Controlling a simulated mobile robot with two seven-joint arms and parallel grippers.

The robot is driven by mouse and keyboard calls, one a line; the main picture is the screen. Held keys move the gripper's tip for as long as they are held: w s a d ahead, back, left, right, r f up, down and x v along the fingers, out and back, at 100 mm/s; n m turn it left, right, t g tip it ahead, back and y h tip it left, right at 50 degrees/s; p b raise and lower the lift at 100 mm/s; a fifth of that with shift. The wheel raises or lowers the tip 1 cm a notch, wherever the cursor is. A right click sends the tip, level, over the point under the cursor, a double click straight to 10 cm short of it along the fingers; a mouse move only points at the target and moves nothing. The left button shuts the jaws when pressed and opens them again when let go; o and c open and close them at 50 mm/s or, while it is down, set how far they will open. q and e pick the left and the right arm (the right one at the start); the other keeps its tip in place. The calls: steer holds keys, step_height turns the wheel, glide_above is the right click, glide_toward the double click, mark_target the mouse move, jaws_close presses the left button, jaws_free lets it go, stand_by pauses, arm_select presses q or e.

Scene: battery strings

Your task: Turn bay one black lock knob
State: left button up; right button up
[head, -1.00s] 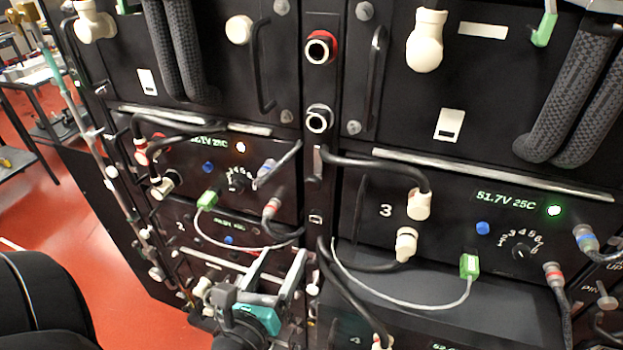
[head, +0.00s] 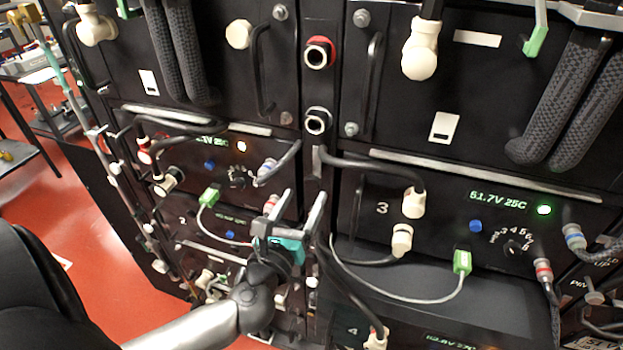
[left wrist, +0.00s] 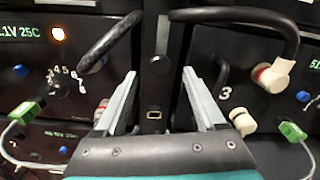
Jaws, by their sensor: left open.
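My left gripper (head: 304,200) is open and empty in front of the dark centre post, pointing up at the rack. In the left wrist view its two fingers (left wrist: 159,78) stand apart on either side of the post. A black dial knob with numbers (head: 237,182) is on the upper left battery panel (head: 200,197), up and left of the fingers; it also shows in the left wrist view (left wrist: 60,88). A small latch (left wrist: 161,62) is on the post ahead of the fingers. I cannot read a bay one label or tell which is the lock knob. My right gripper is not in view.
A white-tipped connector (head: 413,203) and green plug (head: 462,262) are on panel 3 at right. A grey cable (head: 385,298) hangs close to my gripper's right. Red floor (head: 92,235) lies open at left.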

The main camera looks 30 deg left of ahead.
mark_target(311, 185)
arm_select(q)
steer(key=shift+p+x, duration=0.3)
steer(key=shift+x, duration=2.5)
jaws_close()
